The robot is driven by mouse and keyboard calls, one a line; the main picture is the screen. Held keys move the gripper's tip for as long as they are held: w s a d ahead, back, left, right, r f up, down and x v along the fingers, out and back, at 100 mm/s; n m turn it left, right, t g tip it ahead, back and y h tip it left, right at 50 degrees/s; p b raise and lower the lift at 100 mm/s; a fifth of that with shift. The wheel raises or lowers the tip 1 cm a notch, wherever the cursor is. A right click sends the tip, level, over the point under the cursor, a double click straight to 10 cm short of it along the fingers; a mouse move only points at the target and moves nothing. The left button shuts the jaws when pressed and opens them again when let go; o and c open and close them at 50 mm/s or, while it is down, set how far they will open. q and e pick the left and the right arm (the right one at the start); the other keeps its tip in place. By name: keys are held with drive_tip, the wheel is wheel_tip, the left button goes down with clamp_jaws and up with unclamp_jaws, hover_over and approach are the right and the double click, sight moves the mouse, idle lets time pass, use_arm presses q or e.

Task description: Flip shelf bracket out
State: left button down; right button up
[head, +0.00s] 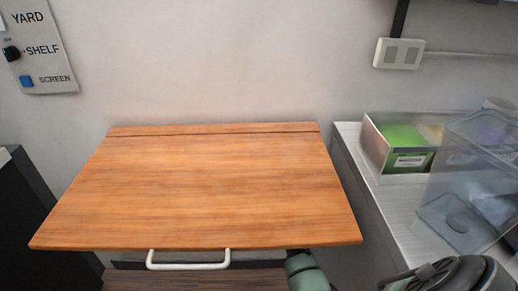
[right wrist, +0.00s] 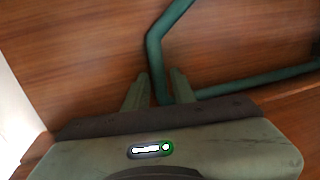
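The wooden shelf board (head: 205,185) is raised and level against the wall in the head view. Its underside (right wrist: 80,60) fills the right wrist view. The green shelf bracket (right wrist: 155,62) is a bent bar under the board, with another length running to the right. My right gripper (right wrist: 158,80) is at the bar, one finger on each side of it. The fingers stand apart, but I cannot tell whether they press on the bar. In the head view the board hides the bracket and my right gripper. My left gripper is in neither view.
A white handle (head: 188,265) is below the board's front edge. A pale counter (head: 400,215) at the right holds a clear bin (head: 372,140) with a green box (head: 402,150). A wall sign (head: 40,50) hangs at the upper left.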

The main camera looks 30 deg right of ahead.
clamp_jaws()
idle(1.4)
